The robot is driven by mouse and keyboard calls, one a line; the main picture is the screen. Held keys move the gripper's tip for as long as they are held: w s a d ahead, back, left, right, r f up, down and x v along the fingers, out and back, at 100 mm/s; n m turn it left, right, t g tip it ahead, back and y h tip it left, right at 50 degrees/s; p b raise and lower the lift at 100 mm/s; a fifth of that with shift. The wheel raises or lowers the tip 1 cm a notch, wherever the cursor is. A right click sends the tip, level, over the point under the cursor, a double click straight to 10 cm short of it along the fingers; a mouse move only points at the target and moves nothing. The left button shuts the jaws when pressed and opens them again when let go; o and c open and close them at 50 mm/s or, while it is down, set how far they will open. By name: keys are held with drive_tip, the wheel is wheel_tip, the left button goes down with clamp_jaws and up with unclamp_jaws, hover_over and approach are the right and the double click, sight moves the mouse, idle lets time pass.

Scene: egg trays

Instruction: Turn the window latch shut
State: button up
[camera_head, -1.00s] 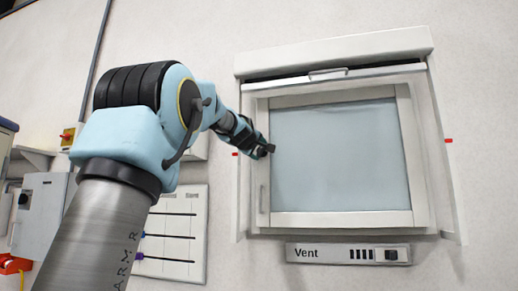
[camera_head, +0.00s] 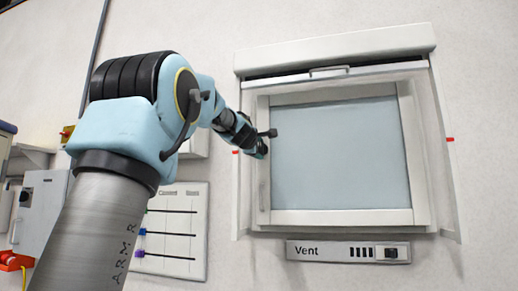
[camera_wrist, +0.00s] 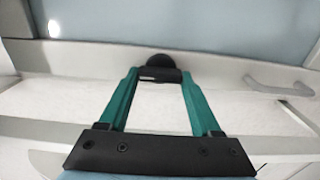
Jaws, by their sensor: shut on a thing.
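The window (camera_head: 340,158) has a white frame and a pale blue pane and fills the right half of the head view. The dark latch (camera_head: 270,132) is on the left side of the frame. My gripper (camera_head: 260,145) reaches it from the left. In the wrist view the two teal fingers of my gripper (camera_wrist: 158,80) are shut on the latch (camera_wrist: 158,62), whose dark rounded end shows between and beyond the fingertips. The rest of the latch is hidden, and its exact angle cannot be told.
A pale handle (camera_wrist: 278,86) on the frame shows at the right in the wrist view. A Vent panel (camera_head: 348,252) is below the window. A white chart (camera_head: 172,232) hangs at lower left. A grey box (camera_head: 42,212) and an orange-red item (camera_head: 14,261) are at far left.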

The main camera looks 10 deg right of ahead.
idle(0.3)
drive_tip(key=o, duration=1.4)
drive_tip(key=shift+s, duration=0.1)
drive_tip(key=b+v, duration=0.2)
drive_tip(key=v, duration=0.8)
drive_tip(key=shift+s+a+b, duration=0.15)
drive_tip(key=shift+s+b, duration=0.1)
drive_tip(key=shift+b, duration=0.1)
